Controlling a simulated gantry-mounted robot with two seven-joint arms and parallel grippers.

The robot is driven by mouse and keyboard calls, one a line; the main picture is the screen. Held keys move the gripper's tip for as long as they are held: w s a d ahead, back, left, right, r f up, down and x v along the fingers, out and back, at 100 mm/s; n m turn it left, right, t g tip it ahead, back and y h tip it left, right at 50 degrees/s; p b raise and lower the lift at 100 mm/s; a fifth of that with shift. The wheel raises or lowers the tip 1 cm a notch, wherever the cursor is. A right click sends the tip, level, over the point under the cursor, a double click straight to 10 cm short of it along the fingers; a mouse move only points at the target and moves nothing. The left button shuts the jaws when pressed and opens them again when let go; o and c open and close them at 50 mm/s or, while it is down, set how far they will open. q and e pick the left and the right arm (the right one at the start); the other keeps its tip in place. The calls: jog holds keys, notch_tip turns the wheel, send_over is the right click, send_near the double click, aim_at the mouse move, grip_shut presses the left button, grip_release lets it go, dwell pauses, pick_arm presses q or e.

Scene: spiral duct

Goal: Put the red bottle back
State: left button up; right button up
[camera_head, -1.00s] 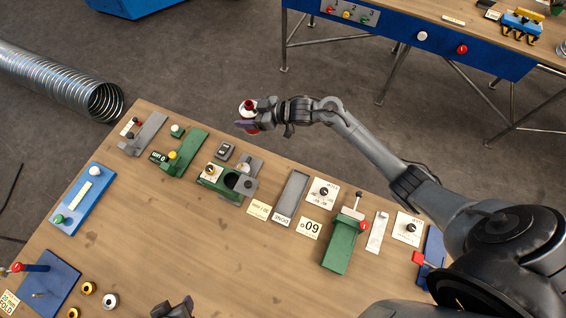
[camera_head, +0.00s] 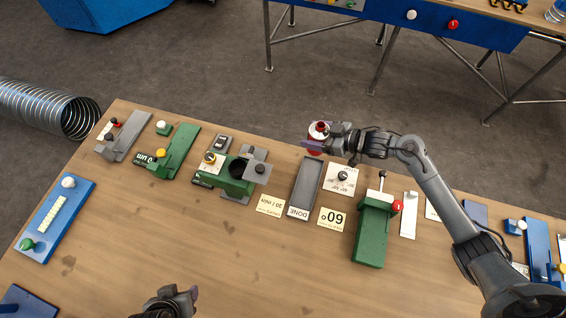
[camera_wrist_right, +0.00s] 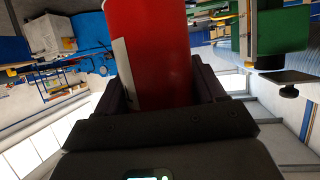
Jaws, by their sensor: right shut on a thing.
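The red bottle (camera_head: 316,147) with a white and red top is held by my right gripper (camera_head: 322,143) above the far edge of the workbench. In the right wrist view the bottle (camera_wrist_right: 152,50) fills the space between the two fingers, with a white label edge on its side. My right gripper is shut on it. A grey tray marked DONE (camera_head: 304,188) lies on the bench just below and in front of the bottle. My left gripper (camera_head: 180,300) is at the bottom edge, low over the bench; its fingers are only partly visible.
A green device with a dark round opening (camera_head: 238,172) stands left of the tray. A dial plate (camera_head: 341,179) and a green lever block (camera_head: 371,232) are to the right. The front middle of the bench (camera_head: 240,260) is clear. A spiral duct (camera_head: 50,108) lies at left.

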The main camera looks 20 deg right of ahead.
jog(key=shift+w+a+f, duration=0.4)
jog(key=shift+a+f, duration=1.25)
jog(key=shift+a, duration=0.1)
jog(key=shift+w+a+f, duration=0.4)
jog(key=shift+a+f, duration=1.3)
jog(key=shift+a, duration=0.05)
jog(key=shift+w+a+f, duration=0.4)
jog(key=shift+a+f, duration=1.25)
jog(key=shift+a, duration=0.1)
pick_arm(q)
jog(key=shift+a, duration=0.15)
pick_arm(e)
jog(key=shift+f, duration=0.15)
jog(key=shift+f, duration=0.1)
jog(key=o, duration=0.8)
jog(key=shift+f, duration=0.15)
pick_arm(q)
jog(key=shift+a+f, duration=0.1)
jog(key=shift+a, duration=0.05)
pick_arm(e)
jog(key=o, duration=0.5)
jog(key=shift+c, duration=0.2)
